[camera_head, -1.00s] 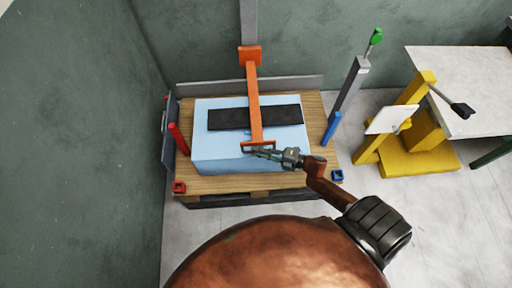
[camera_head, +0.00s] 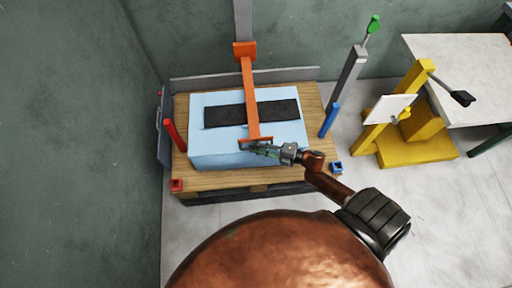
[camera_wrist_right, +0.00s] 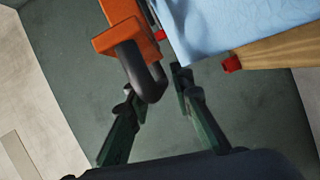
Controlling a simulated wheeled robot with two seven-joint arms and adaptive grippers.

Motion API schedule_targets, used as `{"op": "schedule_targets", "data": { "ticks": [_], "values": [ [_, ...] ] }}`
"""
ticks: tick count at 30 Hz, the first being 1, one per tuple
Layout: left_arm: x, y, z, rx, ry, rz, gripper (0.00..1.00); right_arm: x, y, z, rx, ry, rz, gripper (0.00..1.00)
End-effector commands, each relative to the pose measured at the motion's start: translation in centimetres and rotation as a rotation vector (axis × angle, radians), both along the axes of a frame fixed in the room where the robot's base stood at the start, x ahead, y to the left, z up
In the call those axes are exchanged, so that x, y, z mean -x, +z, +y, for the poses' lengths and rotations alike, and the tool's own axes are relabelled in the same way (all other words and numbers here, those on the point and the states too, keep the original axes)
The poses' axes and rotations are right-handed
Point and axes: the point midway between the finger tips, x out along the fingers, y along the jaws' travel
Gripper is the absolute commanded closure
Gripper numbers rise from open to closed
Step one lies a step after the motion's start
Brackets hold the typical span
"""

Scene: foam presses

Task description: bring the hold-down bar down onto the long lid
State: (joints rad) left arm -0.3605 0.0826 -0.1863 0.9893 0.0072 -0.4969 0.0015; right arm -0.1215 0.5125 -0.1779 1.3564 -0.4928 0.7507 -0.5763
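The orange hold-down bar (camera_head: 251,100) runs from its orange bracket at the back over a long dark slab (camera_head: 222,115), which looks like the long lid, on a pale blue foam block (camera_head: 205,152). Whether bar and slab touch cannot be told. The bar's near end overhangs the block's front. In the right wrist view its orange end (camera_wrist_right: 122,35) carries a dark looped handle (camera_wrist_right: 148,78). My right gripper (camera_head: 262,149) is at this end. Its fingers (camera_wrist_right: 155,82) are apart, with the handle's loop near or between the tips; no grip shows. My left gripper is not in view.
A wooden pallet top (camera_head: 215,182) bears the block. A red post (camera_head: 173,135) stands left, a blue post (camera_head: 329,120) and a grey lever with green knob (camera_head: 373,24) right. A yellow press (camera_head: 420,145) and white table (camera_head: 465,75) are farther right. Walls close in left and behind.

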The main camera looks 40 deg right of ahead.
Motion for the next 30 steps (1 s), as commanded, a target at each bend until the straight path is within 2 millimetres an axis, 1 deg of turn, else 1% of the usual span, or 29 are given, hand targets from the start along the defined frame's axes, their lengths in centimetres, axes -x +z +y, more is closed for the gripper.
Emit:
{"op": "schedule_targets", "data": {
  "ticks": [2, 9, 13, 17, 24, 30],
  "values": [
    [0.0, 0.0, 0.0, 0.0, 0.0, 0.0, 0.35, 0.0, 0.0, 0.0, 0.0, 0.001, 0.0, 0.73],
    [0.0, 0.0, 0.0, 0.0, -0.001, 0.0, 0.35, 0.0, 0.0, 0.1, -0.001, 0.002, -0.001, 0.73],
    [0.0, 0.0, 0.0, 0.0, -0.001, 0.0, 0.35, 0.7, 0.0, -0.4, -0.001, 0.001, 0.0, 0.73],
    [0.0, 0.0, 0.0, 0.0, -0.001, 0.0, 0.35, 2.3, 0.2, -1.6, 0.001, 0.0, 0.002, 0.73],
    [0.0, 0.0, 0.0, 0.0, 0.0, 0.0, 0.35, 6.4, 0.6, -4.6, 0.0, 0.0, 0.002, 0.73],
    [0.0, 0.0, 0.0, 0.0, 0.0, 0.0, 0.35, 8.8, 0.8, -6.4, 0.001, 0.0, 0.001, 0.73]
  ]
}}
